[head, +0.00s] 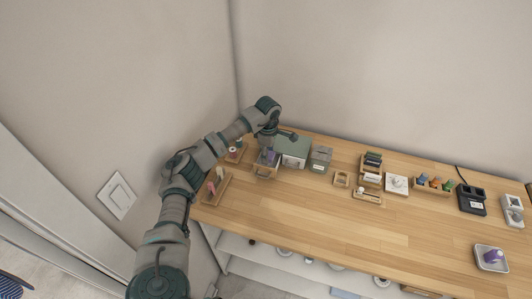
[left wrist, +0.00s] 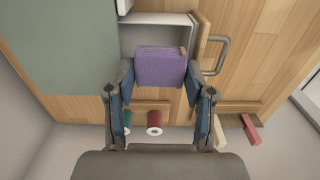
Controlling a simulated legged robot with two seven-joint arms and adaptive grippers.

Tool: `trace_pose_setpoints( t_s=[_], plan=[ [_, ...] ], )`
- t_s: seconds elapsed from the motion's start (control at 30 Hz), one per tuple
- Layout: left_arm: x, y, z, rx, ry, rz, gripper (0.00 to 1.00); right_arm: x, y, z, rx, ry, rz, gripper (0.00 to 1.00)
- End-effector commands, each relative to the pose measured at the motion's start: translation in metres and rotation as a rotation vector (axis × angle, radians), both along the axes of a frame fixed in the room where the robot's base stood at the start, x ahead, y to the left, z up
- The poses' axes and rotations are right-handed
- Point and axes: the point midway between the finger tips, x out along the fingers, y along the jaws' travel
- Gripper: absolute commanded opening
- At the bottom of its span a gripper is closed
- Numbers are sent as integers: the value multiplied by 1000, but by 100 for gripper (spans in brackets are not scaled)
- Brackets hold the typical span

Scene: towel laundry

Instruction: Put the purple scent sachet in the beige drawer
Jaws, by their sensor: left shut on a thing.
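The purple scent sachet (head: 271,155) is between the fingers of my left gripper (head: 268,151), which is shut on it. In the left wrist view the sachet (left wrist: 161,68) shows as a purple fabric block between the two fingertips of the gripper (left wrist: 160,75). The drawer is pulled open, with a wooden front (head: 264,174) and a grey handle (left wrist: 222,48). Its pale inside (left wrist: 143,34) shows beyond the sachet. The sachet overlaps the drawer opening in both views; its exact height is unclear. My right gripper is out of view.
A cabinet with a green top (head: 292,144) stands behind the drawer. Thread spools (left wrist: 154,122) on a wooden holder are close by. A grey box (head: 320,158) stands to the right. A tray with a purple item (head: 492,257) is far right. The tabletop (head: 340,215) is clear in front.

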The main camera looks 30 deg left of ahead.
Motion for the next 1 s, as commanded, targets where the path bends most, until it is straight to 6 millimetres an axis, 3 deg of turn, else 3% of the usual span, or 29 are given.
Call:
trace_pose_setpoints(
  t_s=[0.17,0.2,0.3,1.0],
  plan=[
    [0,3,-1,-2,0,0,35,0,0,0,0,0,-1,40],
    [0,3,-1,-3,-1,0,63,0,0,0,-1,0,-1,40],
    [0,4,-1,-3,0,0,82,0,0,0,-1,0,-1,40],
    [0,2,0,-2,0,0,82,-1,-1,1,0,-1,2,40]
  ],
)
